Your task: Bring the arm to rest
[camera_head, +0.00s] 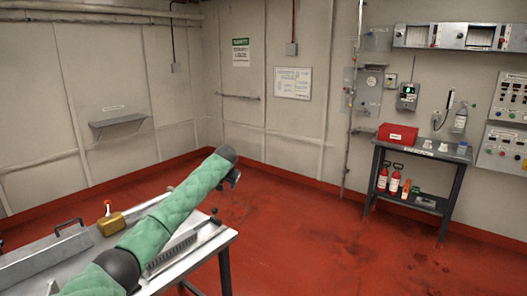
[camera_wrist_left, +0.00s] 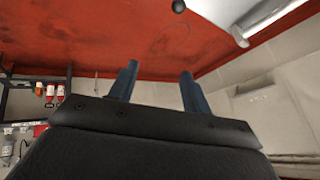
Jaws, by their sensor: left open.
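My left arm, in a green quilted sleeve, reaches from the lower left of the head view up over the metal bench (camera_head: 222,240). My left gripper (camera_head: 234,178) is at its far end, small and partly hidden behind the dark wrist, raised beyond the bench's right part. In the left wrist view, two blue-grey fingers (camera_wrist_left: 157,85) stand apart with nothing between them, so the gripper is open and empty. My right gripper is in neither view.
A dark shelf table (camera_head: 450,182) with a red box (camera_head: 397,133) stands at the right wall. The red floor (camera_head: 300,225) between is clear.

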